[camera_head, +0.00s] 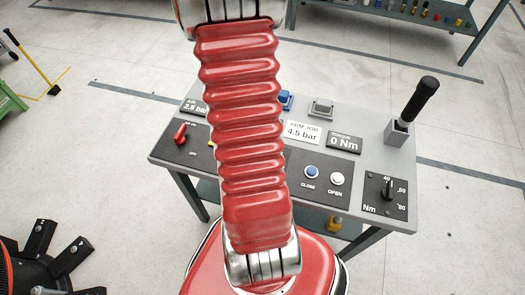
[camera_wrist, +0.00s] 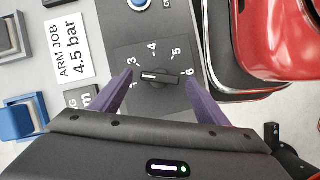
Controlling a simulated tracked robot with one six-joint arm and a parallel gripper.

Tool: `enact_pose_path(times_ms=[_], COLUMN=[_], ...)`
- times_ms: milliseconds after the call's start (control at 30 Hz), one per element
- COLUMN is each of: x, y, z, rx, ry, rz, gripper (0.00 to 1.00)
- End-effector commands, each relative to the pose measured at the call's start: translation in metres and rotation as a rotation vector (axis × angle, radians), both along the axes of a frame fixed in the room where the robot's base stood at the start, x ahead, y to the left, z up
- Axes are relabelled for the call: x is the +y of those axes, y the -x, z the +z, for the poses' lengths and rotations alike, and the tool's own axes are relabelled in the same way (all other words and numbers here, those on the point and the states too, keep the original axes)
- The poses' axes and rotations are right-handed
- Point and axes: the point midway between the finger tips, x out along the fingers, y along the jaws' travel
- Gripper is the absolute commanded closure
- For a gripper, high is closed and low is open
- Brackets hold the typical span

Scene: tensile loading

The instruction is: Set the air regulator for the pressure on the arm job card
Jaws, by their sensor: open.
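The air regulator is a dark knob (camera_wrist: 160,76) on a black dial in the wrist view. Its white mark lies on the left half, pointing left, a little below the 3. Scale numbers 3 to 6 show; the lower end is partly behind a finger. My gripper (camera_wrist: 158,78) is open, with one purple finger on each side of the knob; I cannot tell if they touch it. The job card (camera_head: 303,131) reads "ARM JOB 4.5 bar" and also shows in the wrist view (camera_wrist: 70,48). The air display (camera_head: 194,107) reads 2.5 bar. In the head view, my arm hides the regulator and gripper.
The grey console (camera_head: 360,115) also holds a red air lever (camera_head: 180,134), blue CLOSE (camera_head: 312,172) and white OPEN (camera_head: 337,179) buttons, a torque display (camera_head: 344,143) at 0 Nm, an Nm knob (camera_head: 387,189) and an upright black-handled tool (camera_head: 413,108) at the right.

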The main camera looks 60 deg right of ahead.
Motion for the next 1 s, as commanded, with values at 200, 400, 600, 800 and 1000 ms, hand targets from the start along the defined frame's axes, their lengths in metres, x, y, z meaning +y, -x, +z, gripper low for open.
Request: enact_pose_path(times_ms=[200, 400, 600, 800, 1000], x=[0.0015, 0.0012, 0.0011, 0.0010, 0.0010], y=[0.0049, 0.0050, 0.0050, 0.0050, 0.0051], z=[-0.0118, -0.0121, -0.0118, -0.0117, -0.0117], rx=[0.000, -0.001, -0.001, -0.001, -0.001], ry=[-0.001, -0.001, 0.000, 0.000, 0.000], rz=[0.000, 0.000, -0.001, -0.001, -0.001], gripper=[0.31, 0.31, 0.42, 0.56, 0.70])
